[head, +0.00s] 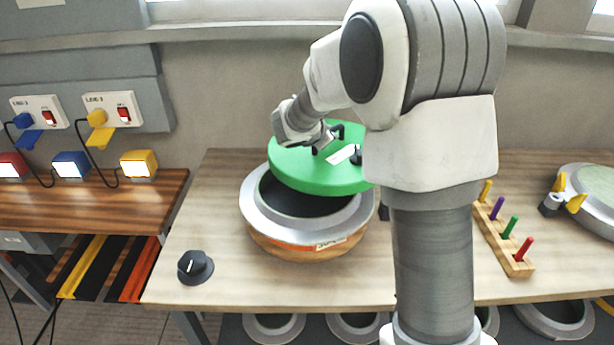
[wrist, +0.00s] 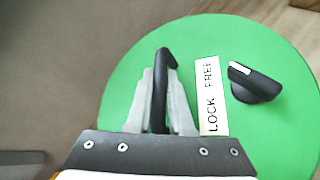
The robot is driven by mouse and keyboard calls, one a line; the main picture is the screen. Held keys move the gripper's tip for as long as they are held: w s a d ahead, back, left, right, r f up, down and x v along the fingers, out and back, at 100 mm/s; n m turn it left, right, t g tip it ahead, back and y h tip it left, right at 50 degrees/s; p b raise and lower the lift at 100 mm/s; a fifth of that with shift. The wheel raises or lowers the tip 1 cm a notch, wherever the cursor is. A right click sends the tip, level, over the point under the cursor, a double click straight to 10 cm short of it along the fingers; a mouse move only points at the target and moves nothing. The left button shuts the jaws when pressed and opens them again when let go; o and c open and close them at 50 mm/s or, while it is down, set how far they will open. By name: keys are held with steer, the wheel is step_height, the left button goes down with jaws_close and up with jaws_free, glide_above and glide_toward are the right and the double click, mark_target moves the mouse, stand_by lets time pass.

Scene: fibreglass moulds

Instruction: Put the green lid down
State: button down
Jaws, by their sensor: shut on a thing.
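The green lid (head: 312,172) is a flat round disc above the round pot (head: 272,240), which has a grey rim, an orange-brown side and a dark opening. The lid covers the back of the opening and looks raised off the rim. My gripper (head: 325,143) is over the lid; in the wrist view my gripper (wrist: 162,95) is shut on the lid's black handle (wrist: 166,60). The lid also shows in the wrist view (wrist: 265,125), with a white label reading "LOCK FREE" and a black knob (wrist: 255,85). My arm hides the lid's right side in the head view.
A black dial (head: 195,266) sits at the table's front left. A wooden rack (head: 505,240) with coloured pegs and a round grey mould (head: 590,200) with yellow clamps stand at the right. The wooden tabletop (head: 215,200) is bare left of the pot.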

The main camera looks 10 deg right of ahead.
mark_target(307, 154)
steer(key=a+f, duration=0.1)
steer(key=a, duration=0.1)
steer(key=s+a+f, duration=0.1)
steer(key=a, duration=0.1)
steer(key=s+a+f, duration=0.1)
steer(key=a+f, duration=0.1)
steer(key=shift+s, duration=0.15)
step_height(307, 154, down, 4)
steer(key=shift+r+b, duration=0.1)
steer(key=shift+b, duration=0.55)
steer(key=c, duration=0.8)
jaws_free()
